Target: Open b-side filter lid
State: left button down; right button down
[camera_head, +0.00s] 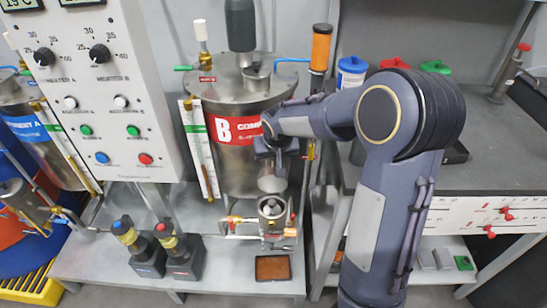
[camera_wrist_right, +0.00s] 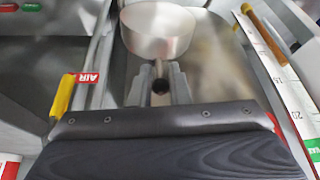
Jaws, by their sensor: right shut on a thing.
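The B-side filter (camera_head: 272,210) is a small metal cup below the tank marked B (camera_head: 225,170). Its round opening faces up. A silver round lid (camera_head: 272,184) is just above and behind the filter's rim, apparently off it. The lid also shows in the right wrist view (camera_wrist_right: 157,32), with its stem between the fingers. My right gripper (camera_head: 270,160) is shut on the lid's stem; in the wrist view its fingertips (camera_wrist_right: 160,82) close around it. The gripper partly hides the tank front. My left gripper is not in view.
A control panel (camera_head: 110,90) stands left of the tank. Two black fittings with a blue and a red knob (camera_head: 165,250) stand on the shelf left of the filter. A brown tray (camera_head: 272,267) lies in front. A grey workbench (camera_head: 505,165) is at the right.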

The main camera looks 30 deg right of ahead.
jog(key=c, duration=1.4)
grip_release()
jog(key=shift+f, duration=0.1)
jog(key=shift+p+v, duration=0.4)
jog(key=shift+v, duration=3.55)
